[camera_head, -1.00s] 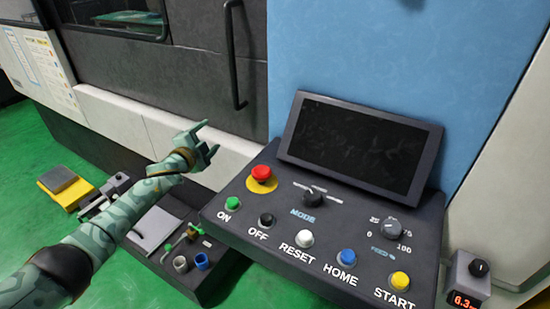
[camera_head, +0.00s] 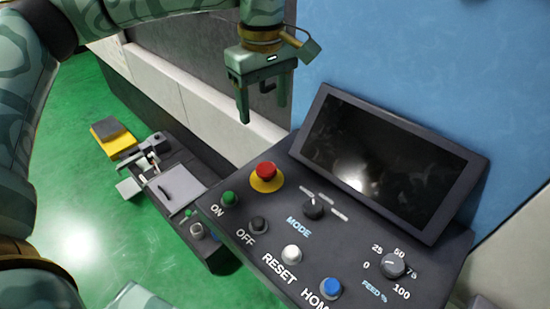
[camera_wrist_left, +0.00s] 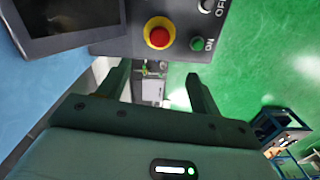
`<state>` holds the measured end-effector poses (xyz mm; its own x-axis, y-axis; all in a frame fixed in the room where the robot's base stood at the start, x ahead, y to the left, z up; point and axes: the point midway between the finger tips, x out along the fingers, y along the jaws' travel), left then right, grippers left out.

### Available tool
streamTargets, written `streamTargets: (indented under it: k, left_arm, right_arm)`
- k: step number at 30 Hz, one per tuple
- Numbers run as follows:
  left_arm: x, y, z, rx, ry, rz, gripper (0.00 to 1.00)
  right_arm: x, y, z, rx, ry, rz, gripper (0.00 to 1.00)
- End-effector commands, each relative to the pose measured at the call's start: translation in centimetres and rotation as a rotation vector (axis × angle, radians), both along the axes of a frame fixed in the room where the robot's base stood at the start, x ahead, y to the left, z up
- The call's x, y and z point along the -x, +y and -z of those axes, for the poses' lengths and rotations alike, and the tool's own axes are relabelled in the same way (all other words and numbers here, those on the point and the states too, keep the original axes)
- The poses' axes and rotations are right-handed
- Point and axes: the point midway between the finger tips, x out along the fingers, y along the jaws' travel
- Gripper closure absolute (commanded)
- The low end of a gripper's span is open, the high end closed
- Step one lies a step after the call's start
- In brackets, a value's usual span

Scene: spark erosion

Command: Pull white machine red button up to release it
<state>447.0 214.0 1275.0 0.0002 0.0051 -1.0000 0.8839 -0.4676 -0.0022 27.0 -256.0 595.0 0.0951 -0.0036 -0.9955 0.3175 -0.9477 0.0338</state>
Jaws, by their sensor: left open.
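The red button (camera_head: 266,171) is a round red cap on a yellow disc, at the upper left of the dark control panel (camera_head: 352,258). In the left wrist view the red button (camera_wrist_left: 159,37) shows beyond the fingertips, a little above the middle between them. My left gripper (camera_head: 262,114) is open and empty, fingers pointing down. In the head view it hangs above the red button, apart from it. Its two fingers also show in the left wrist view (camera_wrist_left: 157,78). No right gripper is in view.
A dark screen (camera_head: 385,160) stands behind the buttons. A green ON button (camera_head: 228,198), a black OFF button (camera_head: 259,224) and a mode knob (camera_head: 314,207) lie close to the red button. A low bench with tools (camera_head: 180,189) stands left of the panel.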

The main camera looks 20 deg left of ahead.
Motion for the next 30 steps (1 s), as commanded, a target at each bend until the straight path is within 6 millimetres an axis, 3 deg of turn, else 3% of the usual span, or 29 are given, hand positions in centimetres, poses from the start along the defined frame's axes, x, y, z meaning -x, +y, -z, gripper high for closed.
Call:
streamTargets:
  k: [5,18,24,30]
  left_arm:
    - [0.1,0.0,2.8,0.003,0.005,0.008,0.35]
    - [0.0,-0.1,13.3,0.004,0.003,0.006,0.35]
    - [0.0,-0.1,15.6,0.004,0.001,0.006,0.35]
    - [0.0,-0.1,16.1,0.004,0.0,0.006,0.35]
  right_arm:
    - [0.7,0.7,0.4,-0.008,0.01,0.002,1.0]
    - [0.5,0.5,1.4,-0.006,0.01,0.0,1.0]
    - [0.5,0.3,1.6,-0.003,0.009,0.0,1.0]
    - [0.5,0.1,1.6,-0.001,0.01,-0.001,1.0]
